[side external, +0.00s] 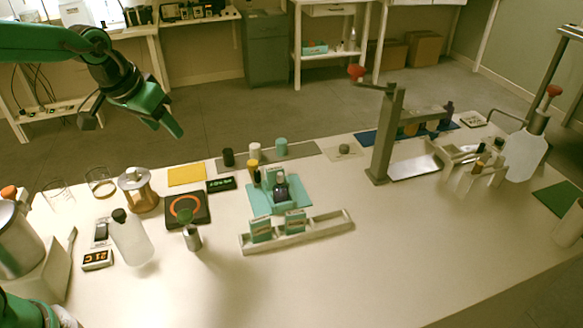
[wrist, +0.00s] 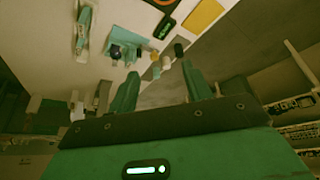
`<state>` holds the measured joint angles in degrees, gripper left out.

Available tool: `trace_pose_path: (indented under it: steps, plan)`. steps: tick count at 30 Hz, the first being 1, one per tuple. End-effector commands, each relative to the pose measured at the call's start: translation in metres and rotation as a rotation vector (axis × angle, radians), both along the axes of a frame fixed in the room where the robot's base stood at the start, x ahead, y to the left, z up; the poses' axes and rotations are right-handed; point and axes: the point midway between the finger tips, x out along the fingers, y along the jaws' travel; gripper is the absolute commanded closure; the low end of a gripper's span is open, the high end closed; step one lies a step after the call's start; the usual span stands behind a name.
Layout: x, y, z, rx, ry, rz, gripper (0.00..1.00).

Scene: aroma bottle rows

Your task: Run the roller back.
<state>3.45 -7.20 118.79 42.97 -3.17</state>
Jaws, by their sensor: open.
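My gripper (side external: 168,124) hangs high at the upper left of the side view, above the floor behind the bench and away from everything on it. Its green fingers are apart and empty in the wrist view (wrist: 160,84). I cannot tell for certain which thing is the roller. A grey metal stand (side external: 386,135) with a red knob (side external: 356,72) and a horizontal arm stands at the back right. A dark bottle (side external: 281,190) is on a teal mat (side external: 258,206).
A coffee pot (side external: 138,190), a white bottle (side external: 130,238), a black pad with an orange ring (side external: 185,208) and a small metal cup (side external: 192,238) stand at left. The bench's front middle (side external: 330,290) is clear.

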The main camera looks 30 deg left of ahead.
Motion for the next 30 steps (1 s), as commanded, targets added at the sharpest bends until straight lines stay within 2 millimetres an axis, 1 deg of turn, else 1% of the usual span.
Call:
trace_pose_path:
  steps: [1, 3, 11, 18, 24, 27, 30]
  plan:
    - [0.012, -0.003, -0.006, -0.001, 0.008, -0.002, 0.50]
    - [0.027, -0.006, -0.012, -0.003, 0.012, -0.003, 0.50]
    - [0.082, -0.019, -0.043, -0.009, 0.026, -0.005, 0.50]
    - [0.128, -0.032, -0.082, -0.014, 0.042, -0.008, 0.50]
    - [0.160, -0.043, -0.119, -0.018, 0.052, -0.009, 0.50]
    - [0.170, -0.047, -0.132, -0.018, 0.054, -0.010, 0.50]
    - [0.177, -0.050, -0.141, -0.019, 0.055, -0.011, 0.50]
